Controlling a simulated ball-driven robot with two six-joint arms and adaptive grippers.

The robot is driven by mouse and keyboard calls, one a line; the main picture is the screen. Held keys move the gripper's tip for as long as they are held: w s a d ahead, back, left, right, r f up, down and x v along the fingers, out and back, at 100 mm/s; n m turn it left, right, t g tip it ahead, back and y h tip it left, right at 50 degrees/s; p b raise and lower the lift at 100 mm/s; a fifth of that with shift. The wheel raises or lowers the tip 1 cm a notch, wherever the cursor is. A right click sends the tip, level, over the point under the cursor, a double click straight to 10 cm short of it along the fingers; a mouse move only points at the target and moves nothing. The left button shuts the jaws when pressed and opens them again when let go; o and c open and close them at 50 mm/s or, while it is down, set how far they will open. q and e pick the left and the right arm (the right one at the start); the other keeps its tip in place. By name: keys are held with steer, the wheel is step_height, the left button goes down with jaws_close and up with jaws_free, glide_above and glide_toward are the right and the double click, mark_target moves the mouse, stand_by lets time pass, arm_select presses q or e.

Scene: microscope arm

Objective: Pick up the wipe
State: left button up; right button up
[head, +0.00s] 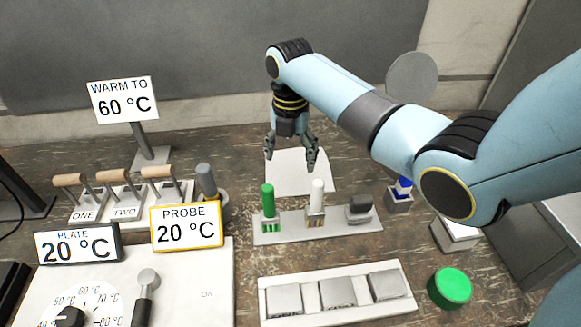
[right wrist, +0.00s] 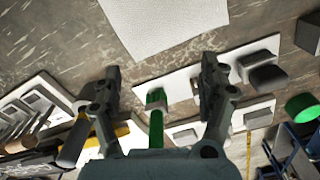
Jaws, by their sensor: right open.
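The wipe looks to be the flat white sheet (head: 298,180) lying on the bench behind the tool rack. It also shows at the top of the right wrist view (right wrist: 165,22). My right gripper (head: 291,160) points down over the sheet's back part, fingers spread, with nothing between them. In the right wrist view the two fingers (right wrist: 160,70) are apart, and the sheet lies beyond their tips. I cannot tell the exact height of the fingertips above the sheet. My left gripper is not in view.
Just in front of the sheet stands a rack (head: 340,226) with green-handled, white-handled and dark pieces. A white tray (head: 337,312) and green button (head: 450,287) are nearer. Bare bench lies left of the sheet.

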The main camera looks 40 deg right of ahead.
step_height(320, 180, down, 7)
steer(key=b, duration=0.5)
steer(key=shift+f+b, duration=0.4)
steer(key=shift+f, duration=0.75)
steer(key=shift+f, duration=0.1)
steer(key=shift+f, duration=0.1)
steer(key=shift+s+a+f, duration=0.1)
steer(key=shift+s, duration=0.3)
steer(key=c, duration=1.2)
steer(key=shift+c, duration=0.2)
steer(key=r+p, duration=0.4)
steer(key=r, duration=0.1)
steer(key=w+r+p, duration=0.1)
steer(key=r+p, duration=0.1)
steer(key=shift+r+p, duration=0.2)
steer(key=shift+p, duration=0.15)
jaws_close()
step_height(320, 180, up, 4)
glide_above(291, 192)
steer(key=shift+w+d+r+b, duration=0.2)
steer(key=shift+w+r+b, duration=0.1)
steer(key=shift+r+b, duration=0.15)
